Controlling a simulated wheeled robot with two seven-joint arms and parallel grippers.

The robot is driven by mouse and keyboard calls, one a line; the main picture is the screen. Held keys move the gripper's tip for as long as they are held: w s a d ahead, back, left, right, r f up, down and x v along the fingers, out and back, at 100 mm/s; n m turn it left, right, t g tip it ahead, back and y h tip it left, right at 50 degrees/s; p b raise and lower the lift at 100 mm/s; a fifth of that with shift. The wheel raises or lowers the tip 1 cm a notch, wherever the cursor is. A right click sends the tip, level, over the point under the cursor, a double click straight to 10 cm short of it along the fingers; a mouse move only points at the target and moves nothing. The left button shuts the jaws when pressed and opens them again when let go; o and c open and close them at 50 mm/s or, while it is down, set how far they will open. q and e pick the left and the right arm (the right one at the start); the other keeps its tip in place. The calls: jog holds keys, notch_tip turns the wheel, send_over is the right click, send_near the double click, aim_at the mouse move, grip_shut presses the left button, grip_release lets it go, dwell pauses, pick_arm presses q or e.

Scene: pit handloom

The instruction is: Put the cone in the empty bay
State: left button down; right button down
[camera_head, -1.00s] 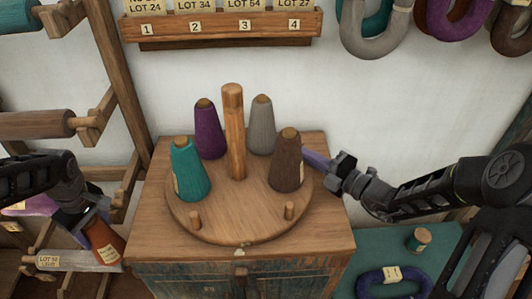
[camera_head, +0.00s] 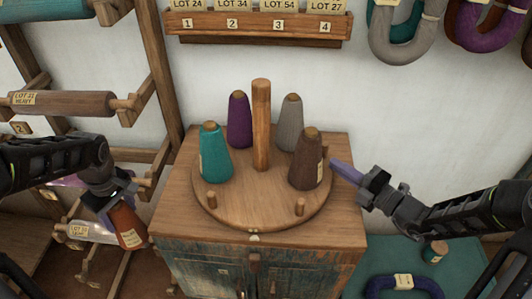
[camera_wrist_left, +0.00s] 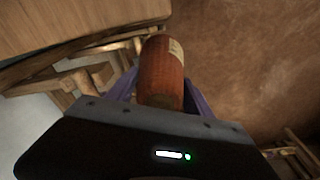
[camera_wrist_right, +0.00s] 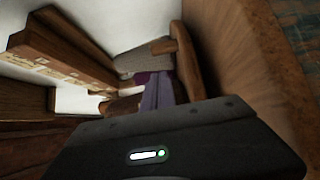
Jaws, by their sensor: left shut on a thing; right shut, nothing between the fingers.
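A rust-orange cone (camera_head: 126,222) with a pale label is held by my left gripper (camera_head: 116,208), left of the cabinet. It also shows in the left wrist view (camera_wrist_left: 161,72), between the purple fingers. The round wooden turntable (camera_head: 250,208) has a central post (camera_head: 261,125) and carries teal (camera_head: 215,152), purple (camera_head: 239,120), grey (camera_head: 290,124) and brown (camera_head: 305,160) cones.
The turntable sits on a wooden cabinet (camera_head: 190,235). A rack with rollers (camera_head: 62,103) stands at the left. A numbered lot shelf (camera_head: 255,28) and hanging yarn skeins (camera_head: 400,25) are on the back wall. A blue skein (camera_head: 402,287) lies at lower right.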

jog(key=v, duration=0.4)
jog(key=b+v, duration=0.1)
jog(key=v, duration=0.1)
jog(key=shift+w+d+f, duration=0.1)
jog(key=shift+d+f, duration=0.2)
jog(key=shift+s+d, duration=0.15)
jog(key=shift+s, duration=0.15)
jog(key=shift+d, duration=0.2)
jog(key=shift+s, duration=0.1)
